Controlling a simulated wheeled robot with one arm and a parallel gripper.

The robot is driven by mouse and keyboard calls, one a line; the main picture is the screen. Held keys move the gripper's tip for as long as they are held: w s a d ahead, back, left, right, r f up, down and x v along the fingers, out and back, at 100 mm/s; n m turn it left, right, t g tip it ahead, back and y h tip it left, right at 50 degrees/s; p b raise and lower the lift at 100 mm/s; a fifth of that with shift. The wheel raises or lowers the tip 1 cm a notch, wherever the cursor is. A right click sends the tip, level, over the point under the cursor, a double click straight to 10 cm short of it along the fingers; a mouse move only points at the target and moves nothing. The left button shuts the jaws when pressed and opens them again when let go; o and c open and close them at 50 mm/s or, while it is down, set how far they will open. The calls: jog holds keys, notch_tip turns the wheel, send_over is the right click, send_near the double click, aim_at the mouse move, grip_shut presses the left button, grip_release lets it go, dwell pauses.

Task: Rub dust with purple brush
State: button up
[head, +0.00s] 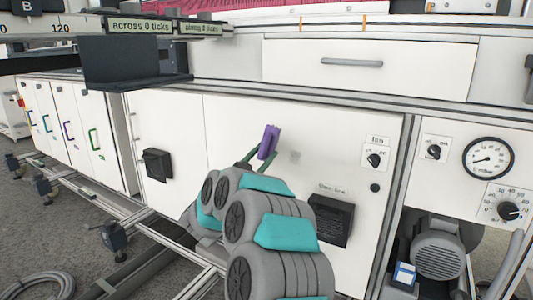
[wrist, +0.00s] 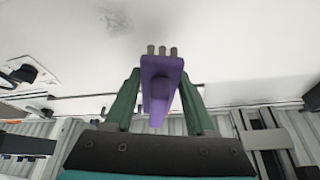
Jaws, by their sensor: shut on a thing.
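My gripper (head: 259,157) has green fingers and is shut on the purple brush (head: 269,141). In the wrist view the brush (wrist: 161,80) stands between the two fingers (wrist: 160,88), with short grey-brown bristle tufts at its far end. The dust is a faint grey smudge (head: 295,157) on the white cabinet panel, just right of the brush in the head view. In the wrist view the dust (wrist: 116,18) is at the top edge, beyond and left of the bristles. The bristles look apart from the smudge; their gap to the panel is hard to judge.
A drawer (head: 370,68) sits above. A gauge (head: 488,158) and motor (head: 438,250) are at right. Rails and clamps lie at lower left.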

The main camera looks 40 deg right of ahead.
jog(key=shift+s+a, duration=0.3)
jog(key=shift+a, duration=0.4)
jog(key=shift+s+a, duration=0.3)
jog(key=shift+a, duration=0.35)
